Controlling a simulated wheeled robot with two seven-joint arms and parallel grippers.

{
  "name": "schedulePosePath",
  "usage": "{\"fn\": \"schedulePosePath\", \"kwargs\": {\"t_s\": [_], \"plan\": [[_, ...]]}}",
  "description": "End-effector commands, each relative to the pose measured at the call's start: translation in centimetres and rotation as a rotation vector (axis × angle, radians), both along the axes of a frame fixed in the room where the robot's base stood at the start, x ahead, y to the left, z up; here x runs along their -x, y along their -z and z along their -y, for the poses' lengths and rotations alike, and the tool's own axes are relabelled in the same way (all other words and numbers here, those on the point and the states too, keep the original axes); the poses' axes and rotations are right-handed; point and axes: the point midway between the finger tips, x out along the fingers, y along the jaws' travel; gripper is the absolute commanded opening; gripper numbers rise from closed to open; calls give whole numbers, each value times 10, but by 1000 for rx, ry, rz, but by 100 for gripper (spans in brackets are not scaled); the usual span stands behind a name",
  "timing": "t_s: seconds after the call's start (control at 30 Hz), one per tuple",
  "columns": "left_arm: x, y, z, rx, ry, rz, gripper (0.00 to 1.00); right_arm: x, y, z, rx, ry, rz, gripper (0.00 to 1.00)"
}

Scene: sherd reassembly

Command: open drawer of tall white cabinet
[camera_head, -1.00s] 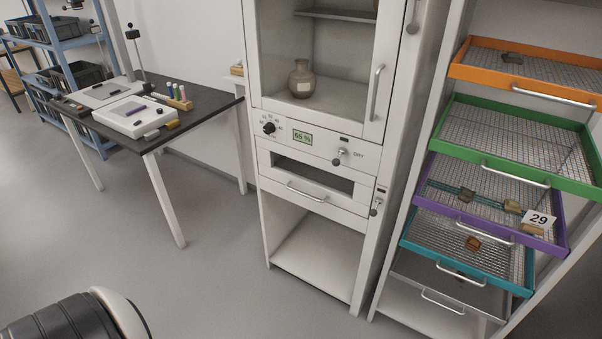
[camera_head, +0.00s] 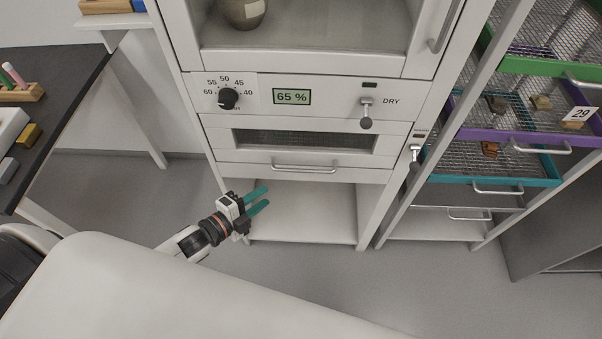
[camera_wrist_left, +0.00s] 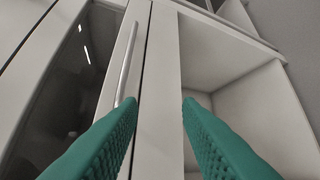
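The tall white cabinet (camera_head: 388,135) stands ahead in the head view. Its drawer (camera_head: 218,131) has a dark window in its front and appears shut. The silver bar handle (camera_head: 304,168) runs along the drawer's lower edge; it also shows in the left wrist view (camera_wrist_left: 126,62). My left gripper (camera_head: 262,199) is open and empty, with two green fingers, below and left of the handle, in front of the open lower compartment. In the left wrist view the gripper (camera_wrist_left: 158,110) has its fingers apart, with the handle beyond the left finger. My right gripper is not in view.
Above the drawer are a dial (camera_head: 228,98), a 65 % display (camera_head: 291,97) and a DRY switch (camera_head: 366,112). A rack with coloured mesh trays (camera_head: 500,136) stands right. A dark table (camera_head: 62,85) stands left. Floor in front is clear.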

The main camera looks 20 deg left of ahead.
Motion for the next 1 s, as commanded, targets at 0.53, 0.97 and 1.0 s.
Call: {"fn": "schedulePosePath", "kwargs": {"t_s": [0.53,0.97,1.0], "plan": [[-49,-35,48,-52,102,146,32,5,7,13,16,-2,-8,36],[-102,-26,78,-52,101,143,32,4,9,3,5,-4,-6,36],[-103,-25,79,-52,102,142,32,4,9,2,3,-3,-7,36]]}}
